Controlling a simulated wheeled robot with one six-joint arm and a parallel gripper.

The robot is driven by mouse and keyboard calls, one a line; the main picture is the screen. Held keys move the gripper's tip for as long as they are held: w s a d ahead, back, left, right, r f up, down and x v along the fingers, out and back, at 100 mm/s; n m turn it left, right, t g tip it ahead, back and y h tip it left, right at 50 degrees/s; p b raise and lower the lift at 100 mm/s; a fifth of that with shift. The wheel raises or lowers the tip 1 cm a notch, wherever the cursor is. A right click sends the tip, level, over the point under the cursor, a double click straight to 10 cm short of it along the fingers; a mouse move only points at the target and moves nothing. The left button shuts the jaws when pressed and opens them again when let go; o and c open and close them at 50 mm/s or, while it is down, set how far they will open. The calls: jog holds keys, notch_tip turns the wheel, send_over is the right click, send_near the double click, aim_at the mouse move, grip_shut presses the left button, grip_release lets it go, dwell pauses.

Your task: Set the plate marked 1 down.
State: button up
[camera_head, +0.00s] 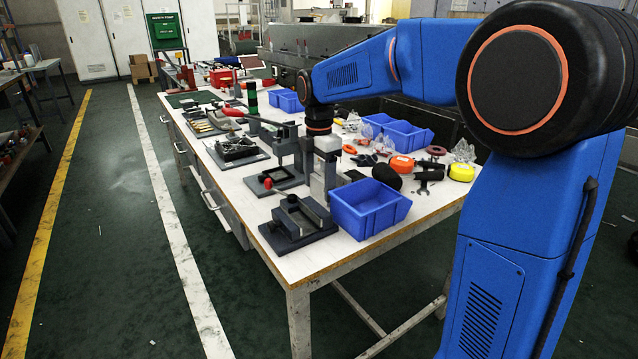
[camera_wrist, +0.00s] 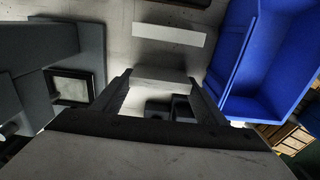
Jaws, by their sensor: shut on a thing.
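My gripper (camera_head: 321,190) points down, low over the white workbench, between a dark press-like fixture and a blue bin. In the wrist view its two fingers (camera_wrist: 164,84) are closed on a thin pale grey piece (camera_wrist: 165,76), which I take for the plate marked 1. It spans the gap between the fingertips; no number can be read on it. In the head view the plate cannot be made out. Whether it touches the bench cannot be told.
A blue bin (camera_head: 368,212) stands close on the right; it also shows in the wrist view (camera_wrist: 265,65). A dark fixture (camera_head: 298,222) sits in front, another fixture (camera_head: 275,180) behind left. A white strip (camera_wrist: 170,35) lies on the bench. Tools and bins crowd the bench behind.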

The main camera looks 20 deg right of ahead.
aim_at(319, 180)
jog(key=shift+f, duration=0.1)
jog(key=o, duration=1.2)
notch_tip(319, 180, up, 12)
